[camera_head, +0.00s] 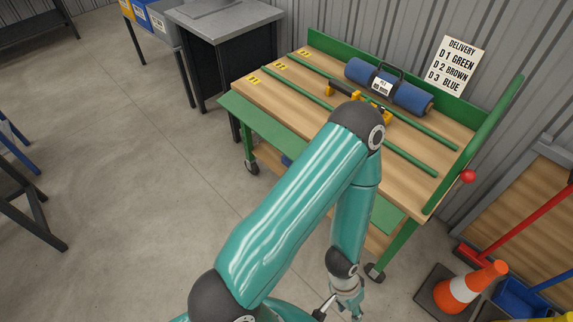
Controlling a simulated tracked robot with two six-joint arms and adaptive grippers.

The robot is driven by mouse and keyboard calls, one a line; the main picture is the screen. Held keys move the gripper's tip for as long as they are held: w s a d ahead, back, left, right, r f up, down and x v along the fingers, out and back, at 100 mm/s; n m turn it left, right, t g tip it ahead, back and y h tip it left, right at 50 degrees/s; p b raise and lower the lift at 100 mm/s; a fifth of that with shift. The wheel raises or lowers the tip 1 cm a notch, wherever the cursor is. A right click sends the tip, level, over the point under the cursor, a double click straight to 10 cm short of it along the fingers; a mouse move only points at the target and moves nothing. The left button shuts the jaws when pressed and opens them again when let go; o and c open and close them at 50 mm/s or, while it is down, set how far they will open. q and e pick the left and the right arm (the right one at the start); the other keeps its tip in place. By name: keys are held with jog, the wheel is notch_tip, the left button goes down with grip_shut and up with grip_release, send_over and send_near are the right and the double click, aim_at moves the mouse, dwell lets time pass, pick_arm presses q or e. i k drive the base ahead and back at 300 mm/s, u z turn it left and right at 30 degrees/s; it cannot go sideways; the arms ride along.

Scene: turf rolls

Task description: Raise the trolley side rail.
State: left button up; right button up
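The trolley (290,108) has a wooden deck with green lane strips and a green frame. A flat green side rail (262,122) lies folded down along its near long side, below the deck edge; my arm hides its middle. The far long side and right end have upright green boards. A red knob (468,177) shows at the right end. My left arm crosses in front of the trolley, elbow over the deck. My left gripper (340,302) points down near the bottom edge, apart from the rail; its fingers are partly cut off. My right gripper is not in view.
A blue roll (410,97) with a black carrier lies on the deck beside a yellow-and-black holder (345,90), partly hidden by my elbow. The dark cabinet (225,65) is behind left.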

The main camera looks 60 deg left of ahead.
aim_at(386, 216)
jog(key=k, duration=1)
jog(key=u, duration=0.5)
jog(key=i, duration=1)
jog(key=u, duration=0.55)
